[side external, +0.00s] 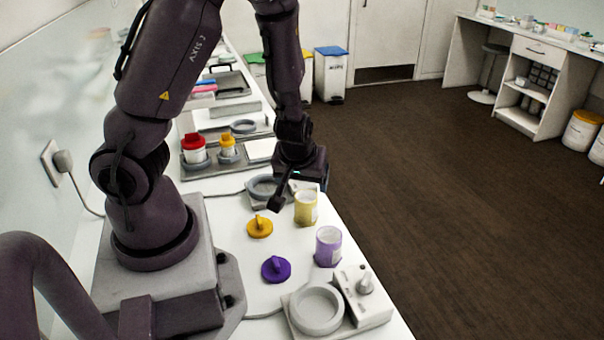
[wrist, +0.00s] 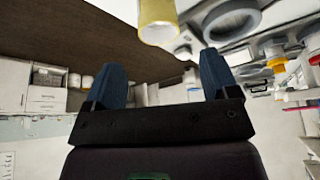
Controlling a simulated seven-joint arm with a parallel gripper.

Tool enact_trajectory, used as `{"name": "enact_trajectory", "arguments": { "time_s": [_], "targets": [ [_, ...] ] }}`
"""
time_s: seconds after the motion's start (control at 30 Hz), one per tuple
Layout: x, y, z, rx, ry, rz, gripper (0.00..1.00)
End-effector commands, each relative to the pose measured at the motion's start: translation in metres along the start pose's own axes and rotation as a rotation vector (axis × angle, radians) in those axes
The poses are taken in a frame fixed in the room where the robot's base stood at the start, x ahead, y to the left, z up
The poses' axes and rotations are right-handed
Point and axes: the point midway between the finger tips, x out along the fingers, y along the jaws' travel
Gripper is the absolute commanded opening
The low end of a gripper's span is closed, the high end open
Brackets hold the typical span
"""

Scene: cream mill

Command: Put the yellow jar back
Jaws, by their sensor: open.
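The yellow jar (side external: 306,208) stands upright on the white bench without its lid, close to the bench's right edge. It also shows at the top of the wrist view (wrist: 157,24), partly cut off. A yellow lid with a raised grip (side external: 260,227) lies flat on the bench to the jar's left. My gripper (side external: 299,192) is above and just behind the jar in the side view. In the wrist view my gripper (wrist: 162,60) has its two fingers wide apart with nothing between them, and the jar is beyond the fingertips.
A lidless purple jar (side external: 328,247) and purple lid (side external: 276,269) are nearer the camera. A grey ring device with a knob box (side external: 318,308) is in front; another ring (side external: 264,188) is behind. A grey tray (side external: 228,168) holds red-lidded (side external: 194,149) and orange-lidded (side external: 228,146) jars.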

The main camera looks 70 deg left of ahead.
Motion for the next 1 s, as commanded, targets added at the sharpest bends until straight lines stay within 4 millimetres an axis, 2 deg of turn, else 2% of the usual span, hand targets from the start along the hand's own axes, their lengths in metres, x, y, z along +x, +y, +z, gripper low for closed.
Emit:
{"name": "enact_trajectory", "arguments": {
  "time_s": [0.43,0.57,0.67,0.8,0.9,1.0],
  "targets": [
    [-0.021,0.002,0.001,0.000,-0.008,0.013,0.81],
    [-0.033,0.017,0.010,0.029,-0.078,0.090,0.81],
    [-0.060,0.038,0.023,0.100,-0.175,0.222,0.81],
    [-0.120,0.061,0.035,0.281,-0.268,0.431,0.81],
    [-0.166,0.062,0.037,0.437,-0.261,0.538,0.81],
    [-0.207,0.050,0.036,0.597,-0.202,0.589,0.81]
  ]
}}
